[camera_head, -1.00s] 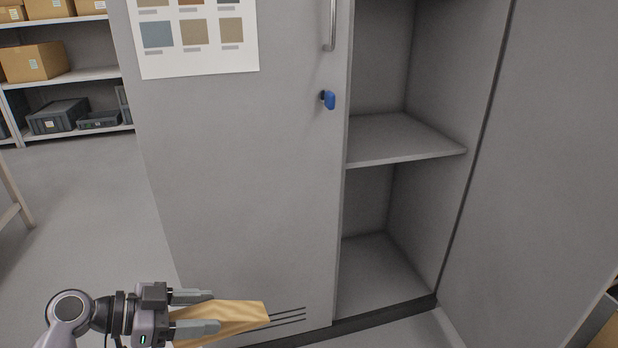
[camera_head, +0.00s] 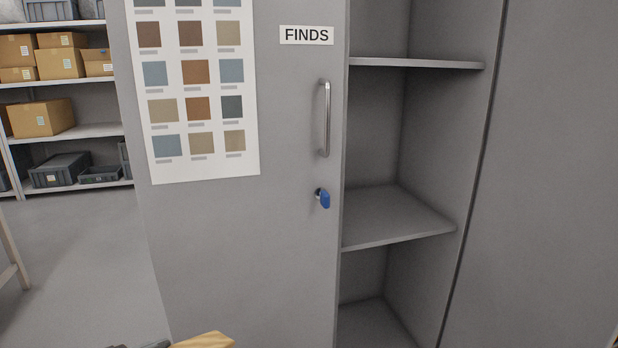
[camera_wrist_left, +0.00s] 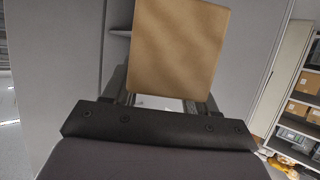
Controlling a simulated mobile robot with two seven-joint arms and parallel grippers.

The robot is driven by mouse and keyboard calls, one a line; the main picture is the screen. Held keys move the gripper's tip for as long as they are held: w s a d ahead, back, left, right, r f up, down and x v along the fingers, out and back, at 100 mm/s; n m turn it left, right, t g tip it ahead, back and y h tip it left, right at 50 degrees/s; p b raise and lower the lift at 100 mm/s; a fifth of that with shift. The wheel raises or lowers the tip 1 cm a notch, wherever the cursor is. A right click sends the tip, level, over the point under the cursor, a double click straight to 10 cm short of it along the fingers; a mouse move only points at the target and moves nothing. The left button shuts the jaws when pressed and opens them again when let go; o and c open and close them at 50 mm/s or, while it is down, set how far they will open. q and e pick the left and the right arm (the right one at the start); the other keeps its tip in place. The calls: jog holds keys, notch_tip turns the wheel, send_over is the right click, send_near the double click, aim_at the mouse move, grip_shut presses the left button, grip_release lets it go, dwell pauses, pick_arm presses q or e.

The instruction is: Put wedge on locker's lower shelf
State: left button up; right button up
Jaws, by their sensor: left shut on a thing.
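The tan wedge (camera_head: 208,341) peeks over the bottom edge of the head view, in front of the locker door. In the left wrist view the wedge (camera_wrist_left: 181,45) shows a broad, flat tan face. My left gripper (camera_wrist_left: 163,100) is shut on it; the fingertips are mostly hidden by the wedge. The grey locker has a door (camera_head: 270,265) on the left and an open bay on the right. In that bay are an upper shelf (camera_head: 420,63), a lower shelf (camera_head: 400,215) and the locker floor (camera_head: 370,325). The shelf surfaces in view are empty. My right gripper is out of view.
The door carries a FINDS label (camera_head: 306,35), a colour chart (camera_head: 195,165), a metal handle (camera_head: 325,118) and a blue key (camera_head: 323,198). A rack with boxes (camera_head: 60,60) stands at the back left. A grey panel (camera_head: 550,180) bounds the bay's right side.

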pick_arm(q)
notch_tip(320, 180, up, 16)
jog(key=s+n+t+y+p, duration=0.2)
jog(key=n+y+p, duration=0.4)
jog(key=p, duration=0.9)
jog(key=shift+a+f+y+p, duration=0.2)
jog(key=shift+y+p, duration=0.15)
jog(key=shift+y, duration=0.15)
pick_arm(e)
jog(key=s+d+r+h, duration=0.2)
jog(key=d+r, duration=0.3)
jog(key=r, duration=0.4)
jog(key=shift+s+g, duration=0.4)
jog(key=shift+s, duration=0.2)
